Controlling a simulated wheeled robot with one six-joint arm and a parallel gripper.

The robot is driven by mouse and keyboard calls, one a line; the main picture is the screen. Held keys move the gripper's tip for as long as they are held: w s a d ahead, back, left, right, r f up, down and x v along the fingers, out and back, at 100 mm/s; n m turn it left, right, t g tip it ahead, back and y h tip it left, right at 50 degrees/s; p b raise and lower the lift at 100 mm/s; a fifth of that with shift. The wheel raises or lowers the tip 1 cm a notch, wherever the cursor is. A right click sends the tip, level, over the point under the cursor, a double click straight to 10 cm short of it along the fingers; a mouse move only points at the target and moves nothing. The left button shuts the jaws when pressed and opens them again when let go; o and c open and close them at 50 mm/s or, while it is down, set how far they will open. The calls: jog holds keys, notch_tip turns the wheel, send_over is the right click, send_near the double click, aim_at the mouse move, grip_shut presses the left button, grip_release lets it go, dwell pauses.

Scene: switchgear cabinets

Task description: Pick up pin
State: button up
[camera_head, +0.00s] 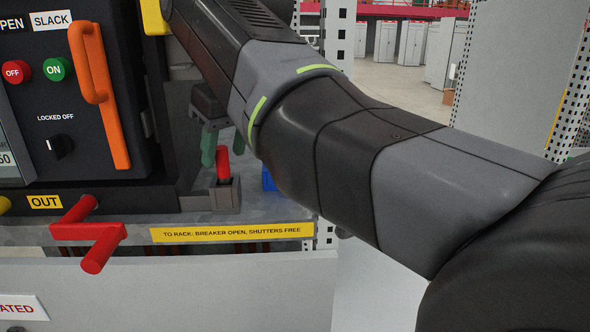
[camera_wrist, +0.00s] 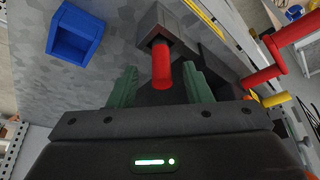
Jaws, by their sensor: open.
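The red pin (camera_head: 223,164) stands upright in a dark square holder (camera_head: 225,194) on the grey shelf, right of the breaker panel. The pin also shows in the wrist view (camera_wrist: 161,66), rising from its holder (camera_wrist: 166,30). My gripper (camera_wrist: 160,82) has green fingers, one on each side of the pin's red part, with gaps on both sides. It is open and empty. In the head view my gripper (camera_head: 214,146) is just above and behind the pin, partly hidden by my arm.
A blue open box (camera_wrist: 75,34) sits on the shelf (camera_wrist: 112,50) beside the holder. A red crank handle (camera_head: 90,234) juts out at the front left. The black breaker panel with an orange handle (camera_head: 98,95) stands close on the left. A perforated post (camera_head: 338,38) rises behind.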

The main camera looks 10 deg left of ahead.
jog(key=x, duration=0.3)
jog(key=shift+f, duration=0.2)
grip_shut()
jog(key=shift+r, duration=0.85)
jog(key=r, duration=0.5)
jog(key=shift+s+d+r+b, duration=0.2)
jog(key=shift+d+b, duration=0.05)
jog(key=shift+b, duration=0.05)
jog(key=s+d+b, duration=0.2)
jog(key=s+d, duration=0.7)
jog(key=d, duration=0.5)
jog(key=shift+d, duration=0.4)
